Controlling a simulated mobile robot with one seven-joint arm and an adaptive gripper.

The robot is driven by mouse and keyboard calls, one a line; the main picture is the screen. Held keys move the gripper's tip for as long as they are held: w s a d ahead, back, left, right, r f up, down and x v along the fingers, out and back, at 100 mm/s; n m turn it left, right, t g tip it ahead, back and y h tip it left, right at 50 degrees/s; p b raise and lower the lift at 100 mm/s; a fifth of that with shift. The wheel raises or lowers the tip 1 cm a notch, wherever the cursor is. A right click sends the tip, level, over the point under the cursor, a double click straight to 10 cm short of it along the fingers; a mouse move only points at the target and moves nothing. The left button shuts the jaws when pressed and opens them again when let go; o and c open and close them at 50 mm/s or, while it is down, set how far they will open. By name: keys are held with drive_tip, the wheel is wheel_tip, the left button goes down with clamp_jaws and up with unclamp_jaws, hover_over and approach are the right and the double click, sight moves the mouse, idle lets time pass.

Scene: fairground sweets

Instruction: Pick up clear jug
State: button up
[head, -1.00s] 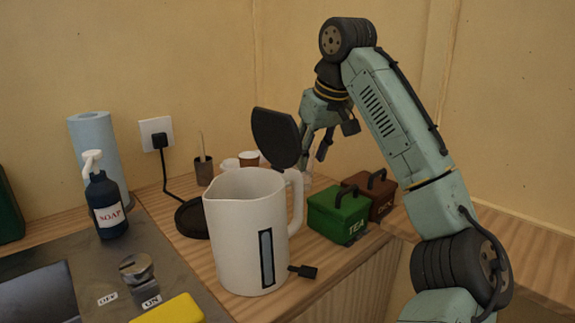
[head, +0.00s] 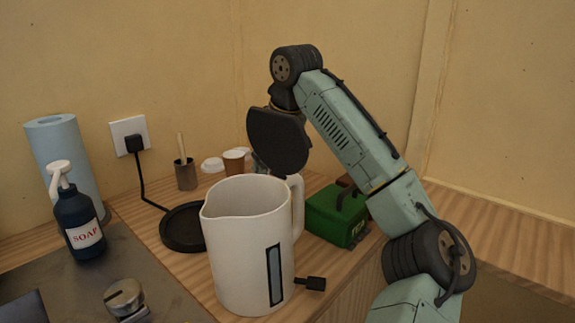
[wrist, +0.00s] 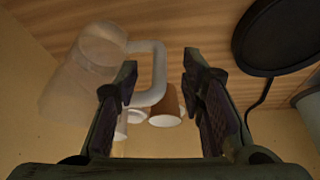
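The clear jug (wrist: 85,70) shows in the wrist view at the left, see-through, with a pale handle (wrist: 157,75) extending toward the middle of the picture. My gripper (wrist: 158,85) is open, with its two dark fingers apart. The handle appears in the gap between them, nearer the left finger; I cannot tell how far beyond the fingertips it is. No contact is clear.
A black round base (head: 184,228), a brown cup (head: 234,160), a brown pot (head: 186,175) and a green tea tin (head: 335,215) stand close by. The wall is behind.

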drive_tip(key=p+x, duration=0.1)
drive_tip(key=x, duration=0.3)
drive_tip(key=shift+w+f, duration=0.15)
drive_tip(key=shift+c, duration=0.2)
clamp_jaws()
idle(0.4)
